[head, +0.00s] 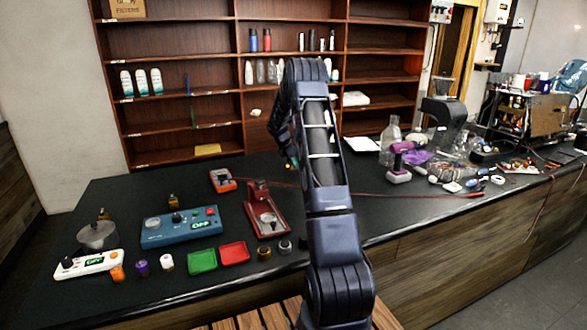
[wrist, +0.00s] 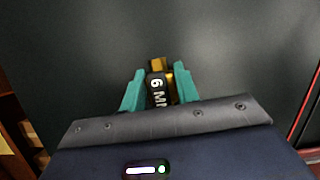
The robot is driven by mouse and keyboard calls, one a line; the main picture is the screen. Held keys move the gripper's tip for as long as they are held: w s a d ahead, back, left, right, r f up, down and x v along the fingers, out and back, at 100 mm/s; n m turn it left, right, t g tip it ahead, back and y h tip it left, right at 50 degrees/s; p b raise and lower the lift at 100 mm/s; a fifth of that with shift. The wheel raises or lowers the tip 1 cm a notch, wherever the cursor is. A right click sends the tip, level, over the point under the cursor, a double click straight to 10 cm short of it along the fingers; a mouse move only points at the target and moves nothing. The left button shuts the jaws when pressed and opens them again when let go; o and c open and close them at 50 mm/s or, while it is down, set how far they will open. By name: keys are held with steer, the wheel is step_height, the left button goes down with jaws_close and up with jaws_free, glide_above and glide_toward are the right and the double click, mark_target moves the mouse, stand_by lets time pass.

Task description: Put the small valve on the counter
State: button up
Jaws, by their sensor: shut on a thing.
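My gripper (wrist: 160,88) has teal fingers and is shut on a small valve (wrist: 157,66) in the wrist view. The valve cannot be made out there.
A red device (head: 264,212) and an orange meter (head: 222,180) stand left of my arm. A blue control box (head: 181,228), green tray (head: 202,261) and red tray (head: 234,253) are farther left. A purple drill (head: 399,165) and clutter lie right. Shelves (head: 200,75) stand behind.

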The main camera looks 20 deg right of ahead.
steer(key=shift+f, duration=1.25)
steer(key=shift+f, duration=0.2)
steer(key=o, duration=1.1)
steer(key=shift+c, duration=0.2)
steer(key=shift+r, duration=0.1)
